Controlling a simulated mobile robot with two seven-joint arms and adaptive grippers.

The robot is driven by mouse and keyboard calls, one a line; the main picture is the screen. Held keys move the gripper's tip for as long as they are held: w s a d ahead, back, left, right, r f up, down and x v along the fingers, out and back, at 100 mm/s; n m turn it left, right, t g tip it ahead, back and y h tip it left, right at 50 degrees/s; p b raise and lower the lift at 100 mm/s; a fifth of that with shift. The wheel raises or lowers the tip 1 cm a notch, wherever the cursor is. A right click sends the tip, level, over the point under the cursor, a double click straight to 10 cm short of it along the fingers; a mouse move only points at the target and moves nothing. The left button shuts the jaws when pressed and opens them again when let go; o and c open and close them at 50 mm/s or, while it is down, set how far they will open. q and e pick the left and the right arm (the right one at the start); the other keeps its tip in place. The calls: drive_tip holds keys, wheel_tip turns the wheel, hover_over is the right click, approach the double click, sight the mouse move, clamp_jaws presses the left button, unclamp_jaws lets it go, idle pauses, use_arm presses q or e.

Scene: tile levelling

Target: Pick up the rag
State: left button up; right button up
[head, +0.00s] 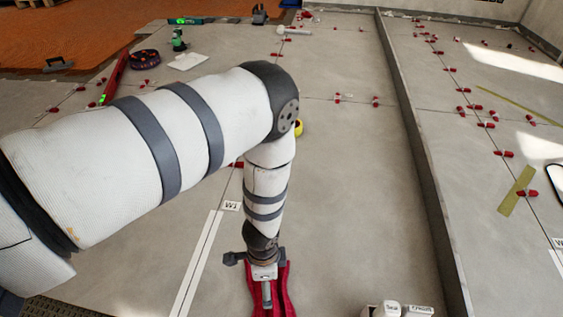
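My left arm comes in from the left and bends down to the bottom centre of the head view. My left gripper (266,291) points down there, over a dark red, folded, cloth-like thing that looks like the rag (285,292). The red shows on both sides of the gripper and runs out of the bottom edge of the picture. The fingertips are hard to make out, so I cannot tell whether they grip the cloth or only overlap it in the picture. My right gripper is not in view.
Grey tiles with several red levelling clips cover the floor. A long raised edge (425,170) runs down the right. White-topped containers (402,310) stand at the bottom right. A white strip (198,262) lies left of the gripper. Tools lie at the back left.

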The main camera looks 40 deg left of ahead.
use_arm(q)
drive_tip(key=f+b, duration=0.1)
drive_tip(key=f, duration=0.2)
drive_tip(key=f+b, duration=0.2)
drive_tip(key=f, duration=0.1)
drive_tip(key=f+b, duration=0.2)
drive_tip(key=f, duration=0.2)
drive_tip(key=shift+s+d+f, duration=0.1)
drive_tip(key=shift+d, duration=0.25)
drive_tip(key=shift+f+b, duration=0.3)
drive_tip(key=shift+f, duration=0.05)
drive_tip(key=shift+r, duration=0.15)
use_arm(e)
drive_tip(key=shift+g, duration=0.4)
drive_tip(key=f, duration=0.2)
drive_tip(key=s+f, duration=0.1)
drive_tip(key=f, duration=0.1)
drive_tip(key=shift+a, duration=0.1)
use_arm(q)
drive_tip(key=c, duration=1)
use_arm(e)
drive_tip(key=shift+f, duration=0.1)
